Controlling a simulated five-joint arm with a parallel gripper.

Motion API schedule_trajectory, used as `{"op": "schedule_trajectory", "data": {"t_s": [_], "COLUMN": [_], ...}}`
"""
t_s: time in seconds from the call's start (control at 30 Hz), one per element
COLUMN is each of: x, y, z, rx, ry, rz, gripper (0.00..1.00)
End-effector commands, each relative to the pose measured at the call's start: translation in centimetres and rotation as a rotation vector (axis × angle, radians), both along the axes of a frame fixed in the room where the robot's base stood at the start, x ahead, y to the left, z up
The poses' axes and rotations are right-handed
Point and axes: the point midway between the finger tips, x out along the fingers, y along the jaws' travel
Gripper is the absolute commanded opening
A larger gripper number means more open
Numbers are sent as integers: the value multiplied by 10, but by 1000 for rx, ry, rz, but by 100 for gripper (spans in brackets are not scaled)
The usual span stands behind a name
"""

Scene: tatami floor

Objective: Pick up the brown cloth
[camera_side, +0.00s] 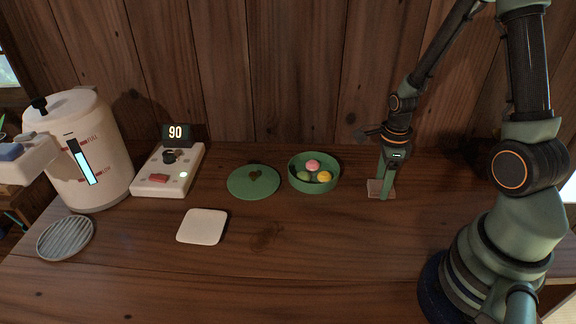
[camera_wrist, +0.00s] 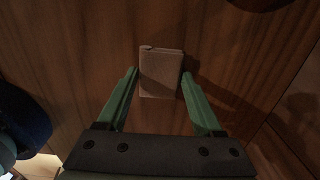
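The brown cloth (camera_wrist: 160,74) is a small folded square lying flat on the wooden table. In the wrist view it lies ahead of and between the two green fingertips of my gripper (camera_wrist: 160,75). The fingers are apart, and the cloth spans most of the gap between them. In the side view the cloth (camera_side: 374,187) shows at the foot of my gripper (camera_side: 387,192), partly hidden by a finger. The fingertips are close to the table; I cannot tell whether they touch it.
A green bowl (camera_side: 293,177) with coloured balls stands left of my gripper, beside its green lid (camera_side: 240,186). Further left are a white square pad (camera_side: 203,227), a control box (camera_side: 152,185), a kettle-like tank (camera_side: 105,150) and a ribbed round plate (camera_side: 66,238). The front middle is clear.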

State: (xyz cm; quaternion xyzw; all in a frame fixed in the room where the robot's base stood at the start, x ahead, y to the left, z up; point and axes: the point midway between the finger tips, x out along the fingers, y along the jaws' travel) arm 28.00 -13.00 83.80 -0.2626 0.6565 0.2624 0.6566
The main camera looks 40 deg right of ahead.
Motion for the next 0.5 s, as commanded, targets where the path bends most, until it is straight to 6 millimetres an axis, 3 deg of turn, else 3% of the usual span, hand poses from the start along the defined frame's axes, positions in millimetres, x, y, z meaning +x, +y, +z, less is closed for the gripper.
{"op": "schedule_trajectory", "data": {"t_s": [0.5], "x": [1], "y": [0], "z": [10], "rx": [-1], "ry": [-3], "rz": [0], "gripper": [14]}}
